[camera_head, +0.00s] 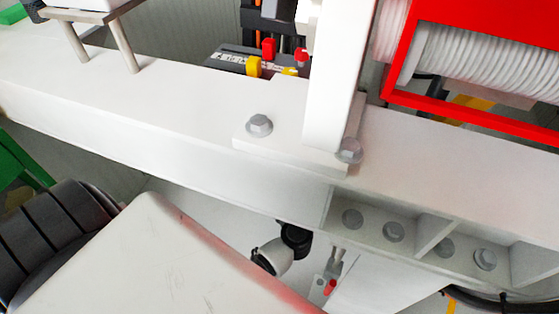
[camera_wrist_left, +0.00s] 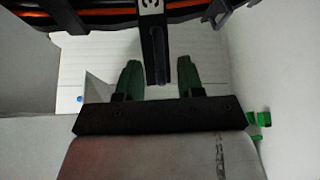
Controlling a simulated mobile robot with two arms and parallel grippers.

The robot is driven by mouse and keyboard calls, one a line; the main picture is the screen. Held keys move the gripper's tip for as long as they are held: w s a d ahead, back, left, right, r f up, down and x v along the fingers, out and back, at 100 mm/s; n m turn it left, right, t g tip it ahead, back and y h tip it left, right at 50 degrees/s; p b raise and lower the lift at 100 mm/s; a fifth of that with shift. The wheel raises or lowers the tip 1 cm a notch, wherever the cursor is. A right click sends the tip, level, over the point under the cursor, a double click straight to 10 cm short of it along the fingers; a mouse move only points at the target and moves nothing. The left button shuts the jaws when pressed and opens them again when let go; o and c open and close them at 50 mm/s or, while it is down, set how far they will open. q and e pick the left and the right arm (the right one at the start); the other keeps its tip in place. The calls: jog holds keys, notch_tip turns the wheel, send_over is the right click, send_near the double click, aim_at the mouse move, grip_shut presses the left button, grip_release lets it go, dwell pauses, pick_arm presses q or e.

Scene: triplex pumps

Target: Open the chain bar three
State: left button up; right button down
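In the left wrist view a dark upright bar (camera_wrist_left: 155,55) hangs down from the top, with a light mark like a "3" near its upper end. My left gripper (camera_wrist_left: 159,76) has two green fingers spread wide. The bar's lower end shows in the gap between them, with space visible on both sides. I cannot tell how deep the bar sits relative to the fingertips. The gripper is not shut on it. In the head view neither gripper shows, and I cannot make out the bar there for certain.
In the head view a long white beam (camera_head: 190,120) with bolts crosses the scene. A red frame (camera_head: 470,118) around a white coil stands at upper right. A control block (camera_head: 240,63) with red and yellow parts is behind the beam. Orange and black lines (camera_wrist_left: 105,12) cross above my left gripper.

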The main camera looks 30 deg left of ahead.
pick_arm(q)
jog(key=shift+x, duration=1.6)
jog(key=shift+c, duration=0.2)
grip_shut()
